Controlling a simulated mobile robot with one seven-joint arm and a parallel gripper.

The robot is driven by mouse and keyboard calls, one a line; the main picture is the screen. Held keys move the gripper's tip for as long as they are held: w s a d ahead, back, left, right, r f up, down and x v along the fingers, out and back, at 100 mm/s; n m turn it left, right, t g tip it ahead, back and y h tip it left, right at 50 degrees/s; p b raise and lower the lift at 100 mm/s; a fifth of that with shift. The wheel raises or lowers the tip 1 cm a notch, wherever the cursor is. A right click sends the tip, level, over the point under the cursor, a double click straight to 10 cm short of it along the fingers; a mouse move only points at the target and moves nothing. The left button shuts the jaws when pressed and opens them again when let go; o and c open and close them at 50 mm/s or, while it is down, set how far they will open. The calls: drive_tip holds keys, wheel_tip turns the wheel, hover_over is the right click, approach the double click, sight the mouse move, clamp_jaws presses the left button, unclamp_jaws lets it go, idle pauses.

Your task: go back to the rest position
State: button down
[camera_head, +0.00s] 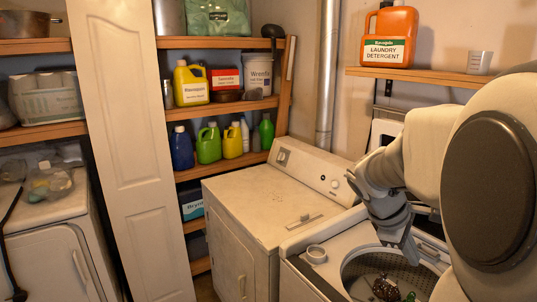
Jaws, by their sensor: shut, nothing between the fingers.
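My gripper (411,258) is at the end of my pale arm, on the right. It points down over the opening of the top-loading washer (301,272). Its fingers are shut and I see nothing held in them. Dark, patterned items and a bit of green (387,288) lie in the washer's drum, below and left of the fingertips. My arm hides the right part of the washer.
An orange laundry detergent jug (388,50) and a clear cup (479,63) stand on the upper right shelf (430,74). A small round white cap (316,254) sits on the washer's left rim. A white dryer (255,200) stands left, beside shelves of bottles.

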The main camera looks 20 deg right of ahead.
drive_tip(key=s+a+r+m+t+y, duration=0.1)
drive_tip(key=s+a+m+t+y, duration=0.2)
drive_tip(key=a, duration=1)
drive_tip(key=s+a+r+m+t+y, duration=0.1)
drive_tip(key=s+a+m+t+y, duration=0.2)
drive_tip(key=a, duration=1)
drive_tip(key=shift+s+a+r+y, duration=0.25)
drive_tip(key=shift+s+y, duration=0.15)
drive_tip(key=shift+s, duration=0.6)
drive_tip(key=shift+m, duration=0.3)
